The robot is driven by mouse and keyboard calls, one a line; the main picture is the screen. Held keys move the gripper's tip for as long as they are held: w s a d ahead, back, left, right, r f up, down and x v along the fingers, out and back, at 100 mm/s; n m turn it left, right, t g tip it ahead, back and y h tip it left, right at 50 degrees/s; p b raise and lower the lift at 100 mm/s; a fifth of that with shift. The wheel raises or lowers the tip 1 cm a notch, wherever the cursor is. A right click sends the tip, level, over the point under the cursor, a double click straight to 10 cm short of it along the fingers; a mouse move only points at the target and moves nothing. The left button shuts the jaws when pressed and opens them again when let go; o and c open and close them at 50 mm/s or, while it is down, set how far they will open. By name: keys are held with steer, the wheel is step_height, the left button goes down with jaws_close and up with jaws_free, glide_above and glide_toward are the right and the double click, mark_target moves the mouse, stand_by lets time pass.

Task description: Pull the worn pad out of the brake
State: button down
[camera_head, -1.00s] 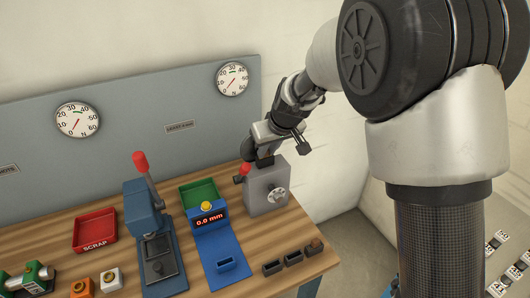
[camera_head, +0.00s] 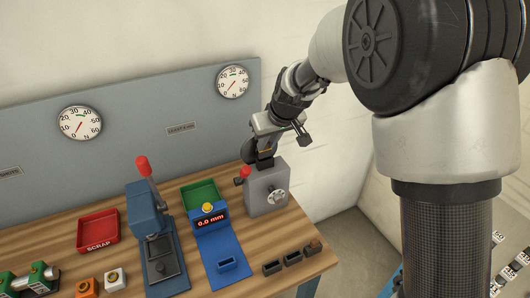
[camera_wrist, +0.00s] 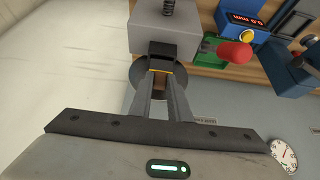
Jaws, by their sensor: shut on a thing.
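The brake is a grey box (camera_head: 262,197) with a round knob and a red-tipped lever at the back right of the bench; it also shows in the wrist view (camera_wrist: 150,31). A dark disc (camera_head: 249,151) stands behind it. My gripper (camera_head: 266,150) is above the box, pointing down. In the wrist view its two fingers (camera_wrist: 161,78) are shut on the worn pad (camera_wrist: 163,51), a dark block with a thin yellow line. The pad is at the box's top edge. I cannot tell whether its lower end is clear of the box.
A red SCRAP tray (camera_head: 98,244) is at the left. A blue press (camera_head: 143,212) with a red-tipped handle, a green tray (camera_head: 186,189) and a blue gauge reading 0.0 mm (camera_head: 211,222) stand between. Several small dark blocks (camera_head: 292,257) lie near the front edge.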

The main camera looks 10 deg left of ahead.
steer(key=shift+r+p, duration=0.8)
steer(key=shift+r, duration=0.75)
steer(key=shift+d, duration=0.1)
